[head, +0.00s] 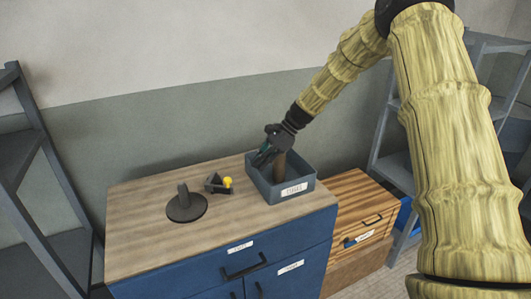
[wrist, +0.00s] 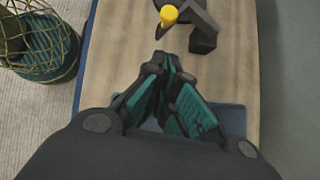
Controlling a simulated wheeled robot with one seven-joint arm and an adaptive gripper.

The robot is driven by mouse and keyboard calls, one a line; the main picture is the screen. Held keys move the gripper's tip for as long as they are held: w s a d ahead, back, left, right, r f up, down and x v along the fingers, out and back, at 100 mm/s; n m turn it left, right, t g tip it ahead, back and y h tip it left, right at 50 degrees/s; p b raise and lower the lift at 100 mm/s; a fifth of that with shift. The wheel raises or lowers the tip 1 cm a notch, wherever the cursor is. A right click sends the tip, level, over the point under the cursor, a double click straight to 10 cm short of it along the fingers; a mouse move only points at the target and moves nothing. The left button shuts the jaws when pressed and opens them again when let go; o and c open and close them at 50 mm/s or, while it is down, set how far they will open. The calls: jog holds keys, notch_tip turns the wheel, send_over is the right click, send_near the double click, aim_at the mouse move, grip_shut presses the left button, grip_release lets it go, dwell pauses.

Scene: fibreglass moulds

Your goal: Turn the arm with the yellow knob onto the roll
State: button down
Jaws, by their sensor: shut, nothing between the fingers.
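The yellow knob (head: 227,182) sits on a small dark grey bracket-like piece (head: 213,186) on the wooden cabinet top. In the wrist view, the knob (wrist: 169,15) and the dark angled piece (wrist: 204,38) show at the top edge, beyond my fingertips. My gripper (head: 262,156) is at the grey-blue bin, to the right of the knob and apart from it. In the wrist view my gripper (wrist: 166,62) is shut and empty, its teal pads facing each other.
A black disc with a short post (head: 186,207) stands left of the knob. The labelled grey-blue bin (head: 294,189) stands at the cabinet top's right end. The wooden top (head: 140,220) is otherwise clear.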

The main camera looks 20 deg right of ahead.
aim_at(231, 187)
jog(key=a+f+p, duration=0.3)
jog(key=a, duration=0.3)
jog(key=shift+w+a+f, duration=0.2)
jog(key=shift+a+f, duration=0.2)
jog(key=shift+a, duration=0.15)
